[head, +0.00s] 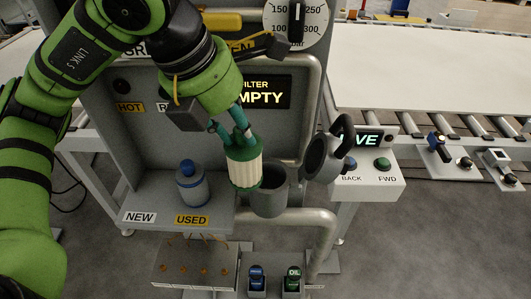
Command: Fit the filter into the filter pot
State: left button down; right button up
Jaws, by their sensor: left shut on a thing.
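The filter (243,170) has a green cap and a pale ribbed body. My left gripper (230,128) is shut on its green cap and holds it tilted slightly. The filter pot (269,199) is a grey open-topped cup just right of and below the filter. The filter's lower end overlaps the pot's left rim in the picture; I cannot tell whether they touch. A dark grey round part with a handle (325,157), perhaps the pot's lid, stands open to the right. A display (262,93) reads "FILTER EMPTY". My right gripper is not in view.
A blue and grey filter-like canister (192,185) stands on the shelf (150,190) marked NEW and USED, left of the pot. A thick pipe (315,120) runs beside the pot. A BACK/FWD button box (370,175) and a roller conveyor (430,80) are at right.

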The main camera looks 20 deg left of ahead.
pick_arm(q)
jog(key=w+d+p, duration=0.2)
jog(key=w+d, duration=0.1)
jog(key=w, duration=0.2)
notch_tip(320, 180, down, 12)
jog(key=p, duration=0.3)
jog(key=shift+s+a, duration=0.15)
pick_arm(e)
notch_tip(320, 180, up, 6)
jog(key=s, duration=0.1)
pick_arm(q)
jog(key=shift+f, duration=0.15)
jog(key=c, duration=1.2)
grip_release()
jog(key=shift+c, duration=0.2)
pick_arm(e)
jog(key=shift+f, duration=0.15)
